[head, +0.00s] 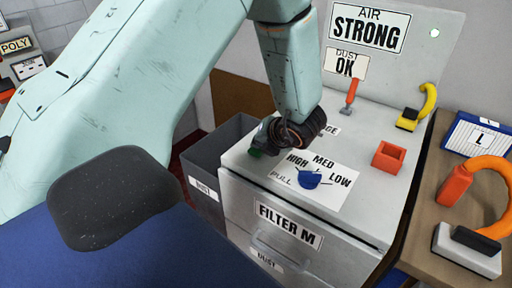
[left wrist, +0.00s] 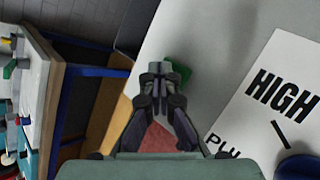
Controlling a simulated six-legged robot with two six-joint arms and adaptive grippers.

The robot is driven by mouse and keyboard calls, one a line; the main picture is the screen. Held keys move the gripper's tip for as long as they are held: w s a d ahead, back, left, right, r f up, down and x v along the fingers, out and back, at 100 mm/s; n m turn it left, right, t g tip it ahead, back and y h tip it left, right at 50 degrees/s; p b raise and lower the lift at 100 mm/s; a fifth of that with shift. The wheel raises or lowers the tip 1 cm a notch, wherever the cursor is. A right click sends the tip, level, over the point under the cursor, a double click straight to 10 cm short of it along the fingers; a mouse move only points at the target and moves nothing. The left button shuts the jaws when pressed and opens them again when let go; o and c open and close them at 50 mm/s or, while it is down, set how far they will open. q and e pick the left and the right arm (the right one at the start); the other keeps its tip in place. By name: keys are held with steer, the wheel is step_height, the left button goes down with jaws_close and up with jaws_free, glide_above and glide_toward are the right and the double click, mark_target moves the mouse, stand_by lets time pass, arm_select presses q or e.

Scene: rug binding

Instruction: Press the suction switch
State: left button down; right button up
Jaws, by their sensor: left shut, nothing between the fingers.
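The suction unit is a grey-white cabinet (head: 235,165) with a sloping top. A small green piece (head: 255,152), which looks like the switch, sits near the top's left edge. It also shows in the left wrist view (left wrist: 181,72), partly hidden behind my fingers. My left gripper (head: 264,138) is shut and empty, its fingertips close over the green piece. I cannot tell whether they touch it. In the left wrist view the closed fingertips (left wrist: 160,70) lie just left of the visible green. My right gripper is not in view.
A blue dial (head: 310,179) sits on the HIGH/MED/LOW label. A red-handled lever (head: 351,93), a red open box (head: 388,157) and a yellow hose piece (head: 416,112) are farther back. A grey dust bin (head: 205,160) stands left. An orange hose (head: 490,165) lies right.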

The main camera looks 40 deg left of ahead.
mark_target(259, 150)
arm_select(q)
steer(key=shift+f, duration=0.15)
steer(key=shift+r+p, duration=0.75)
steer(key=shift+r, duration=0.3)
step_height(259, 150, up, 6)
steer(key=p, duration=0.4)
steer(key=shift+p, duration=0.3)
steer(key=shift+d+f, duration=0.1)
